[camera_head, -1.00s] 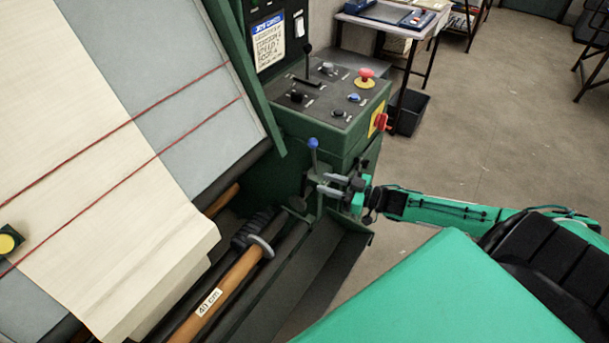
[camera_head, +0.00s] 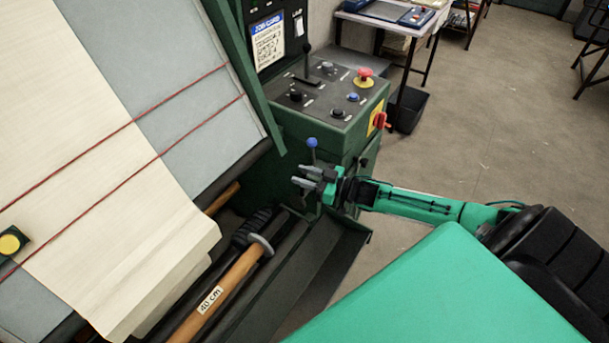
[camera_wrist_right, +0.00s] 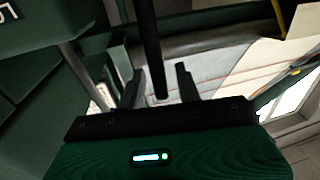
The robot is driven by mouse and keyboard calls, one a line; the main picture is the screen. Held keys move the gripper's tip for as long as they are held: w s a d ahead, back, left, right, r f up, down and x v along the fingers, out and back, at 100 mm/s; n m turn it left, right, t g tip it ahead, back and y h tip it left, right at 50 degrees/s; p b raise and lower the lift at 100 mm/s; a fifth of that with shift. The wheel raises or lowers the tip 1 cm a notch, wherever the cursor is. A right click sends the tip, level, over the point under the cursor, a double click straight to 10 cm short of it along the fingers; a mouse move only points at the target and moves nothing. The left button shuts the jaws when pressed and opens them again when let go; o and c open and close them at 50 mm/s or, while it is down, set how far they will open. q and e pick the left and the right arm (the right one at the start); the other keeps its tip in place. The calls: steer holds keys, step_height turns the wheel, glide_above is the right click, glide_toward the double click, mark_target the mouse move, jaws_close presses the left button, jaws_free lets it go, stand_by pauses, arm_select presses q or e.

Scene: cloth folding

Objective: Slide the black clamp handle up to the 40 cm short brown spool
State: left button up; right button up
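The black clamp handle (camera_head: 250,228) is a ribbed black grip at the upper end of the brown spool, beside a grey ring. The brown spool (camera_head: 232,278) carries a "40 cm" label and lies slanted in the trough below the cloth. My right gripper (camera_head: 304,176) is right of and above the handle, apart from it, near the blue-knobbed lever. Its two fingers are spread and point left. In the right wrist view the fingers (camera_wrist_right: 161,85) are apart, with a dark rod showing between them; I cannot tell whether they touch it. My left gripper is out of view.
Cream cloth (camera_head: 120,200) with red cords covers the sloping machine bed at left. The blue-knobbed lever (camera_head: 312,144) stands below the control panel (camera_head: 330,95). A dark metal trough (camera_head: 318,265) runs beside the spool. Open floor (camera_head: 480,140) lies to the right.

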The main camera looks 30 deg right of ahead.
jaws_close()
steer(key=shift+s+a, duration=0.1)
steer(key=shift+a, duration=0.2)
steer(key=s+a+p, duration=0.2)
steer(key=s+a, duration=0.1)
steer(key=a, duration=0.5)
steer(key=s+a+p, duration=0.3)
steer(key=s+a, duration=0.1)
steer(key=a, duration=0.5)
steer(key=shift+s+a, duration=0.15)
jaws_free()
